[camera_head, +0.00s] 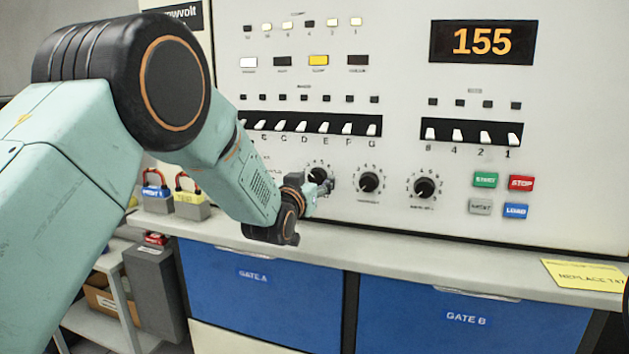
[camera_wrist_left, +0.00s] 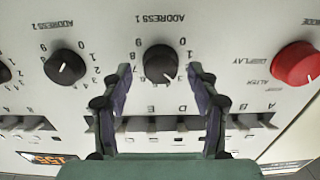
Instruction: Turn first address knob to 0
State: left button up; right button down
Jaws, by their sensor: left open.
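The first address knob, labelled ADDRESS 1, is black and round (camera_wrist_left: 160,62) in the wrist view, which shows the panel upside down. Its light pointer mark points to the lower right there; the digit it meets is hard to read. My left gripper (camera_wrist_left: 160,72) is open, its fingertips to either side of this knob with visible gaps. I cannot tell how deep they reach around it. In the head view the left gripper (camera_head: 322,186) is at the leftmost visible knob (camera_head: 317,174), partly covering it. My right gripper is not in view.
The ADDRESS 2 knob (camera_wrist_left: 65,67) and a red display knob (camera_wrist_left: 297,62) flank it. A row of switches (camera_head: 318,126) sits above. A third black knob (camera_head: 424,187) and coloured buttons (camera_head: 485,180) are to the right. A grey ledge (camera_head: 420,235) runs below the panel.

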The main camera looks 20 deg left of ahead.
pick_arm(q)
jog(key=shift+w+a+r, duration=0.1)
jog(key=shift+w+r, duration=0.1)
jog(key=shift+w+f, duration=0.15)
jog(key=shift+c, duration=0.5)
jog(key=c, duration=1)
